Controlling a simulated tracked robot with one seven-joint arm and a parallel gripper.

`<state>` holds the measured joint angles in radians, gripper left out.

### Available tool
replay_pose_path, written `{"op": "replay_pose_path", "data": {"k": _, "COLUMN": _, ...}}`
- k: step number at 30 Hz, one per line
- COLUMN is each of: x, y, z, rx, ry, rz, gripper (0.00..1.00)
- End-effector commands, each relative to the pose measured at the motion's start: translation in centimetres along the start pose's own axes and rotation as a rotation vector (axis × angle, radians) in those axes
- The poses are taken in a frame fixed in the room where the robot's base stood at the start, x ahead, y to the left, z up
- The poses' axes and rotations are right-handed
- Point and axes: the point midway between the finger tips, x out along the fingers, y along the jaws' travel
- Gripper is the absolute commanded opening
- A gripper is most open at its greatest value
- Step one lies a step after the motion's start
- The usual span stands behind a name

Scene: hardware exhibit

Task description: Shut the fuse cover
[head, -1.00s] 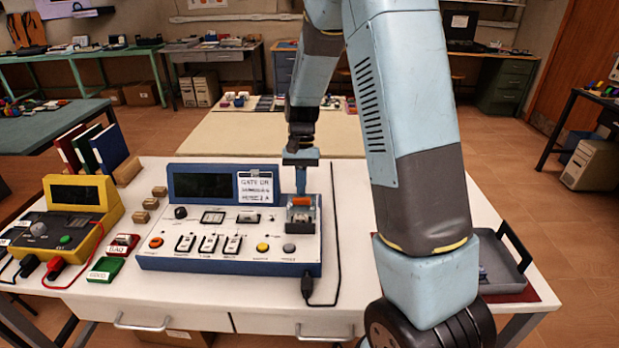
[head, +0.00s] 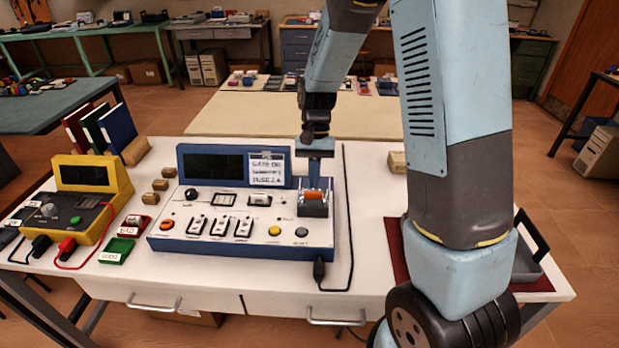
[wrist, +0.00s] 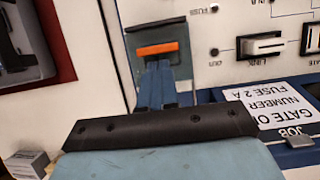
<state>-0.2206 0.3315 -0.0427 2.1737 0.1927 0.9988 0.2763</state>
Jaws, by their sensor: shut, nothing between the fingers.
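The fuse holder (head: 313,208) is a small grey block at the right end of the blue-and-white test panel (head: 215,225). An orange fuse (head: 314,194) lies across its upper part; it also shows in the wrist view (wrist: 157,48). My gripper (head: 315,184) points down at the back of the holder, with its blue fingers together and empty. In the wrist view the fingertips (wrist: 157,66) are right beside the orange fuse; contact cannot be told. The fuse cover cannot be made out clearly, and the fingers hide part of the holder.
A black cable (head: 348,230) runs along the panel's right side. A yellow meter (head: 85,195), red and green trays and small wooden blocks are at left. A grey tray (head: 530,255) is at right.

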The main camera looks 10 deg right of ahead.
Motion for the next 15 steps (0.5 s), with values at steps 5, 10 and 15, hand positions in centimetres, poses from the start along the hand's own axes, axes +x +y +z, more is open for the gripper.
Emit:
{"op": "replay_pose_path", "data": {"k": 5, "x": -0.7, "y": -0.2, "z": -1.9, "rx": -0.003, "ry": 0.001, "rz": 0.0, "gripper": 0.0}}
{"op": "replay_pose_path", "data": {"k": 10, "x": -3.9, "y": -0.2, "z": -2.2, "rx": -0.006, "ry": 0.006, "rz": -0.003, "gripper": 0.0}}
{"op": "replay_pose_path", "data": {"k": 15, "x": -7.1, "y": 0.0, "z": -2.5, "rx": 0.0, "ry": 0.005, "rz": -0.004, "gripper": 0.0}}
